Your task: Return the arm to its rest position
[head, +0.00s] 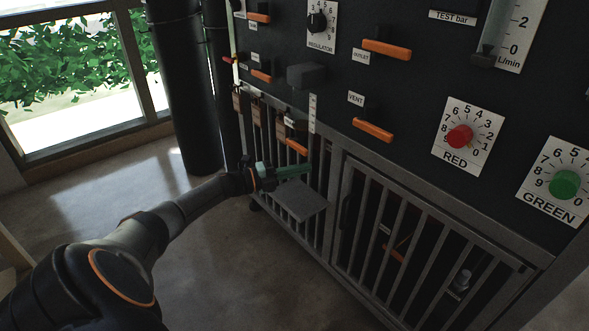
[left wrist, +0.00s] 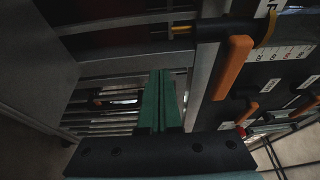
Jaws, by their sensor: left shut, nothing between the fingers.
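My left arm (head: 180,210) comes in from the left of the head view and reaches to the dark panel. My left gripper (head: 308,169) has green fingers, which are shut with nothing between them. It is in front of the barred lower part of the panel, just below an orange lever handle (head: 297,147). In the left wrist view the shut fingers (left wrist: 162,74) point away from the camera, and an orange handle (left wrist: 233,68) is to their right, apart from them. My right gripper is not in view.
A small grey shelf (head: 299,203) juts out just below the gripper. The panel carries several orange handles (head: 373,130), a red knob (head: 459,136) and a green knob (head: 565,184). A barred door (head: 415,235) is below. Open floor (head: 225,265) lies left of the panel.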

